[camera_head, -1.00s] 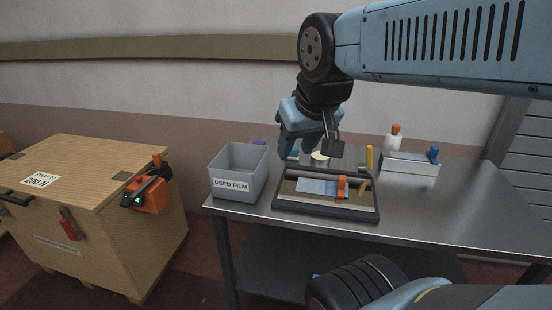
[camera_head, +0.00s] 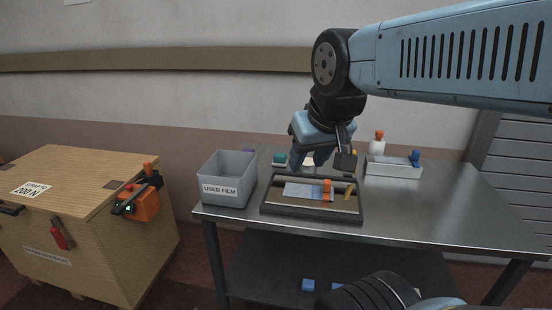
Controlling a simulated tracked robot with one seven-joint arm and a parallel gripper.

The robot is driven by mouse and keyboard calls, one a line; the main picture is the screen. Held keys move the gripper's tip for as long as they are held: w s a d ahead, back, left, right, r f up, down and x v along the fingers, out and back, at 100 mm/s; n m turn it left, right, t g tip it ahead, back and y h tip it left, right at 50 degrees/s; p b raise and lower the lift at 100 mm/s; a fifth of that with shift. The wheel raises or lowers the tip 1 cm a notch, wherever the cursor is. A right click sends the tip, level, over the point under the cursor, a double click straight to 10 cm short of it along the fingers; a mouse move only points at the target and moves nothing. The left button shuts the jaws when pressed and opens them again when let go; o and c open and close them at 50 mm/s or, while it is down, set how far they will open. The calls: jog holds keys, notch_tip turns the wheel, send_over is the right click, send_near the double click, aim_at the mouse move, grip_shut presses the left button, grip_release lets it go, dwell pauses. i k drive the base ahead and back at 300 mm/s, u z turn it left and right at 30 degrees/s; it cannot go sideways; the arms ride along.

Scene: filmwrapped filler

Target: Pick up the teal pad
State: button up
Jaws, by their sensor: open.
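A small teal pad (camera_head: 279,159) lies on the steel table just behind the black-framed tray, right of the grey bin. It looks small and low, with a pale part along its lower edge. My gripper (camera_head: 322,160) is open and empty. It hangs to the right of the teal pad in the picture, over the back of the tray, apart from the pad. Its height above the table is hard to tell.
A grey bin (camera_head: 227,168) marked USED FILM stands at the table's left. The black-framed tray (camera_head: 312,215) holds a pale blue sheet and an orange-topped tool (camera_head: 327,188). A white bottle (camera_head: 377,146) and pale box (camera_head: 393,170) stand behind. The table's right is clear.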

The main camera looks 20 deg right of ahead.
aim_at(279, 160)
jog(key=i, duration=0.85)
jog(key=u, duration=0.05)
